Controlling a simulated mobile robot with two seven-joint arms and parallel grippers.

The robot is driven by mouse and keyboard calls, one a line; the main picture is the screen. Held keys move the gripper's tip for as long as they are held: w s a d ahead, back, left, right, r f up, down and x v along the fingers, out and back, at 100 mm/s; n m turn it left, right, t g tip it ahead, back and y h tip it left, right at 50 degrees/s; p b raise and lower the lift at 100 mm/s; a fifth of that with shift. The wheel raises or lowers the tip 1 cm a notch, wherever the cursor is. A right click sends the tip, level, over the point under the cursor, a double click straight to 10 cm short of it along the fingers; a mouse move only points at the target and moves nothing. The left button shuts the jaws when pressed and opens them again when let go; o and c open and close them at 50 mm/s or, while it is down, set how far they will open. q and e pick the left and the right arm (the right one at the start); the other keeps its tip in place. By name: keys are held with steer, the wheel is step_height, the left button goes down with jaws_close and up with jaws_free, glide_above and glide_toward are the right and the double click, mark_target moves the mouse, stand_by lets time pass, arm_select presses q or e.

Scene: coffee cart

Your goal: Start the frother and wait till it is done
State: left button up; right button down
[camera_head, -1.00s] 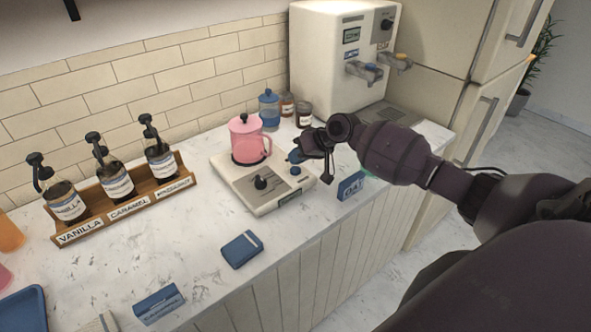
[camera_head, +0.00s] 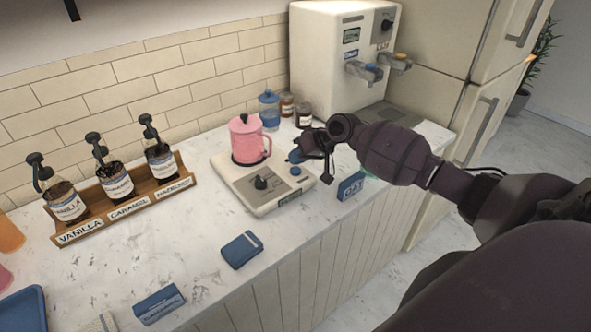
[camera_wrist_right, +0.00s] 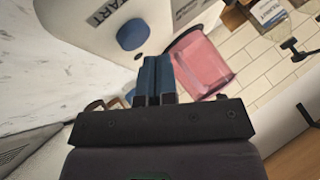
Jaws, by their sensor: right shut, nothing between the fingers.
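The frother is a cream-coloured base (camera_head: 240,188) on the counter with a dark knob (camera_head: 261,183) and a blue round button (camera_head: 295,171). A pink lidded jug (camera_head: 249,141) stands upright on it. My right gripper (camera_head: 297,156) is at the right end of the base, just above the blue button. In the right wrist view the gripper's blue fingertips (camera_wrist_right: 153,76) are shut and empty. The blue button (camera_wrist_right: 132,34) beside the word START shows apart from them, and the pink jug (camera_wrist_right: 203,62) is to their right. My left gripper is not in view.
A rack (camera_head: 125,207) with vanilla, caramel and hazelnut pump bottles stands at the left. A blue box marked OAT (camera_head: 351,186) sits right of the base. A blue-lidded jar (camera_head: 269,110) and a large dispenser (camera_head: 340,65) stand behind. A blue pouch (camera_head: 242,250) lies in front.

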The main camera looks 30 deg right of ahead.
mark_target(297, 169)
steer(key=shift+f, duration=0.15)
stand_by(0.5)
steer(key=shift+f, duration=0.25)
steer(key=shift+f, duration=0.55)
stand_by(0.9)
stand_by(0.3)
steer(key=shift+r+p, duration=0.7)
steer(key=shift+r, duration=0.25)
steer(key=shift+r, duration=0.1)
step_height(297, 169, up, 2)
steer(key=p, duration=0.2)
steer(key=shift+r+p, duration=0.2)
steer(key=shift+p, duration=0.15)
steer(key=shift+r, duration=1.2)
